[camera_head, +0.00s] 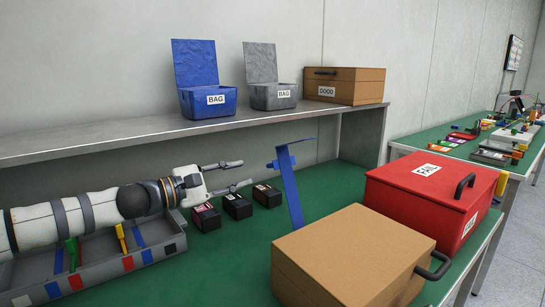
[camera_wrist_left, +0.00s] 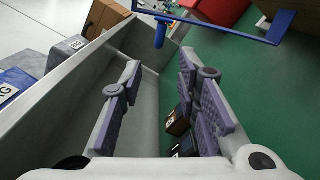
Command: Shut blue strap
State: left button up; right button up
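The blue strap (camera_head: 289,188) is a flat upright blue piece standing behind the tan box, with a thin arm angled out at its top to the right. Its foot is hidden or meets the green table behind the box. In the left wrist view a long blue bar with a short stub (camera_wrist_left: 222,27) crosses the top, beyond my fingers. My left gripper (camera_head: 243,174) reaches in from the left, fingers apart and empty, a short gap left of the strap. It also shows open in the left wrist view (camera_wrist_left: 160,68). My right gripper is not in view.
A tan box (camera_head: 350,255) and a red box (camera_head: 425,195) stand at the front right. Several small black boxes (camera_head: 237,206) lie below my left gripper. A grey tray (camera_head: 100,268) is under my left arm. A grey shelf (camera_head: 150,130) with bins runs behind.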

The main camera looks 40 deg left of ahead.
aim_at(277, 163)
pick_arm(q)
jog(key=b+x, duration=0.2)
jog(key=x, duration=0.3)
jog(key=b+x, duration=0.2)
jog(key=x, duration=0.4)
jog(key=shift+w+d+f, duration=0.1)
jog(key=shift+d+f, duration=0.05)
jog(key=shift+f, duration=0.1)
jog(key=shift+w+r, duration=0.2)
jog(key=shift+w, duration=0.1)
jog(key=shift+w+d+r, duration=0.1)
jog(key=shift+r, duration=0.15)
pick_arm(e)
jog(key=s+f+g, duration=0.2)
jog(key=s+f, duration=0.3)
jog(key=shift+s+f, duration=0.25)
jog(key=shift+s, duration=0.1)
pick_arm(q)
grip_shut()
